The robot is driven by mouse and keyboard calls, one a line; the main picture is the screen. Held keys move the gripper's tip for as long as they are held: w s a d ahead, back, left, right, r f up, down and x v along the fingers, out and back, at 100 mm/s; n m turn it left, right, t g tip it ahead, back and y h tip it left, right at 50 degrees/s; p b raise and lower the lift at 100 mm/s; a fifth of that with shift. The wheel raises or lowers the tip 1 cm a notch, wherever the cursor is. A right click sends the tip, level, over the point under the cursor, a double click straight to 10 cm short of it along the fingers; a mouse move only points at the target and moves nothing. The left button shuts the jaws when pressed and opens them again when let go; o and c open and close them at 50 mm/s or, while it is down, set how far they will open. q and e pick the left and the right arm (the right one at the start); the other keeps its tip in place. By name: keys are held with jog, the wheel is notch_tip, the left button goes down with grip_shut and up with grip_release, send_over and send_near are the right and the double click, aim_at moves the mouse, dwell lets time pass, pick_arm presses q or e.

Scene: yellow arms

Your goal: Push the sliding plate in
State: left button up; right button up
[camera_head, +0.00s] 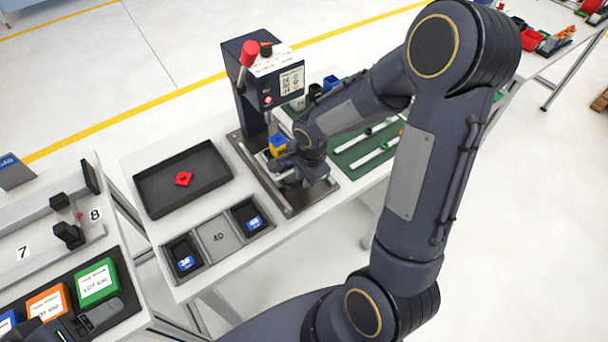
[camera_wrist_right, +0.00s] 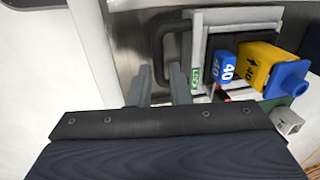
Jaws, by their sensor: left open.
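The sliding plate (camera_wrist_right: 235,17) is a light grey frame with a dark U-shaped handle (camera_wrist_right: 162,48) on its left side in the right wrist view. A blue block marked 40 (camera_wrist_right: 224,68) and a yellow block (camera_wrist_right: 252,65) with a blue end sit at it. My right gripper (camera_wrist_right: 162,82) has its two fingers apart, with the handle bar between or just beyond their tips; contact is unclear. In the head view the right gripper (camera_head: 312,172) is low in front of the press (camera_head: 262,85) and hides most of the plate. My left gripper (camera_head: 80,325) is at the lower left, away from the press.
A black tray (camera_head: 150,188) with a red part stands left of the press. A grey holder (camera_head: 217,240) with bins lies in front. Green and orange boxes (camera_head: 98,282) are near my left gripper. A green board (camera_head: 352,160) lies right of the press.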

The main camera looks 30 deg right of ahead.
aim_at(294, 168)
grip_shut()
jog(key=shift+w, duration=0.1)
jog(key=w+b, duration=0.1)
jog(key=w, duration=0.2)
jog(key=shift+w+a+f, duration=0.1)
jog(key=shift+w+a, duration=0.05)
jog(key=shift+w, duration=0.2)
jog(key=shift+w+r, duration=0.15)
jog(key=shift+r, duration=0.05)
jog(key=shift+o, duration=1.9)
grip_release()
jog(key=shift+w, duration=0.1)
jog(key=shift+o, duration=0.2)
